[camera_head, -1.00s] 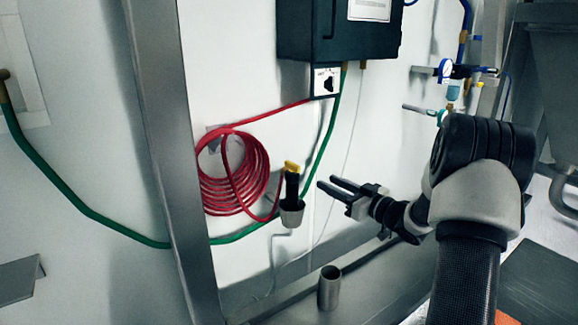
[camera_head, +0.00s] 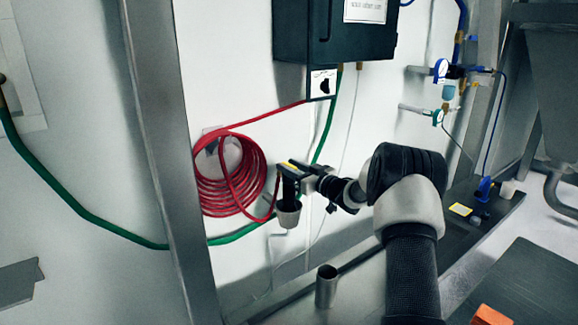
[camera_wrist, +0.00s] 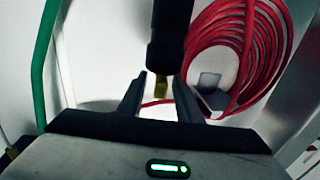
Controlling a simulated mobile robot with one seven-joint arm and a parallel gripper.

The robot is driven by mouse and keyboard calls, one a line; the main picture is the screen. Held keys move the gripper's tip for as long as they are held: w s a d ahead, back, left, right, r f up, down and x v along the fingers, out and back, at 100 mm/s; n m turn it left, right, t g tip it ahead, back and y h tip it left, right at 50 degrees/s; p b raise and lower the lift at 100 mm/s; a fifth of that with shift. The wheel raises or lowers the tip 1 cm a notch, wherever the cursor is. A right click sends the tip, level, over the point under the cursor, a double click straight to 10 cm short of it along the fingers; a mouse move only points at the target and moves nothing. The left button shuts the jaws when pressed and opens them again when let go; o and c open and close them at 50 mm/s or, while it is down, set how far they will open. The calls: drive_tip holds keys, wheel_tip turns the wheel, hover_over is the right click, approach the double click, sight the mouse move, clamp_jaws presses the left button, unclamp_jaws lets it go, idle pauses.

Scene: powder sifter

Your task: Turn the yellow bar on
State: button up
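The yellow bar (camera_head: 289,165) sits at the top of a black upright handle (camera_head: 290,187), which stands in a grey cup (camera_head: 288,213) on the white wall. My gripper (camera_head: 283,172) is at the top of the handle and partly hides it and the bar. In the wrist view, the black handle (camera_wrist: 170,40) comes down from the top edge, with the yellow bar (camera_wrist: 161,86) at its end. My gripper (camera_wrist: 159,98) is open there, its fingers apart on either side of the bar. Contact with the bar cannot be told.
A coiled red hose (camera_head: 228,185) hangs just left of the handle. A dark box (camera_head: 335,30) is above. A metal cylinder (camera_head: 327,286) stands on the ledge below. A metal post (camera_head: 165,150) is farther left. Valves and gauges (camera_head: 445,80) are at the right.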

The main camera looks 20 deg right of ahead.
drive_tip(key=shift+w+a, duration=0.15)
drive_tip(key=shift+w, duration=0.1)
clamp_jaws()
drive_tip(key=shift+f+m+t+h+b, duration=0.35)
drive_tip(key=shift+h+b, duration=0.25)
drive_tip(key=shift+b, duration=0.6)
drive_tip(key=shift+r+m+t+h+b, duration=0.3)
drive_tip(key=shift+m+h+b, duration=0.25)
drive_tip(key=shift+h+b, duration=0.35)
